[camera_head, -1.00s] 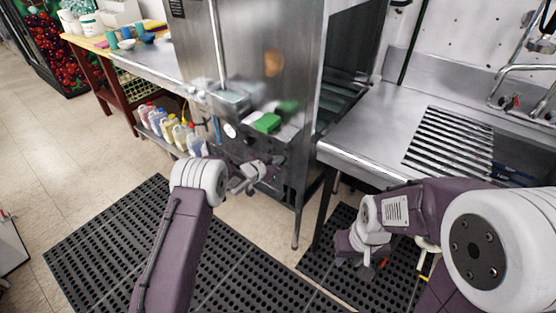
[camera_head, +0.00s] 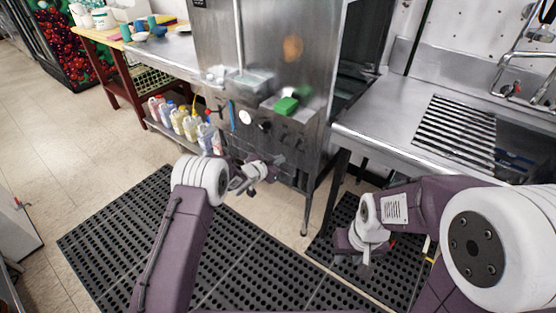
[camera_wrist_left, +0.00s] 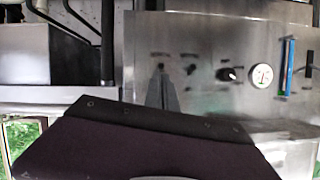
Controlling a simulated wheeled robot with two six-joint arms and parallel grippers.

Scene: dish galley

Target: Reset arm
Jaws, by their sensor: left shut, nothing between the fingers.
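My left gripper (camera_head: 276,160) is in front of the steel dish machine (camera_head: 270,50), below its front ledge. It is shut and empty. In the left wrist view its closed fingers (camera_wrist_left: 163,90) stand out against the machine's steel panel with a dial and knobs. My right gripper (camera_head: 365,262) hangs low over the black floor mat, below the steel sink counter, pointing down. Its fingers are small and partly blurred, so I cannot tell whether it is open or shut. Nothing is visibly held in it.
Several bottles (camera_head: 180,120) stand on a low shelf to the left. The steel counter (camera_head: 400,110) with a slotted rack (camera_head: 455,130) is at right. Black perforated mats (camera_head: 130,240) cover the floor; open tile lies left.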

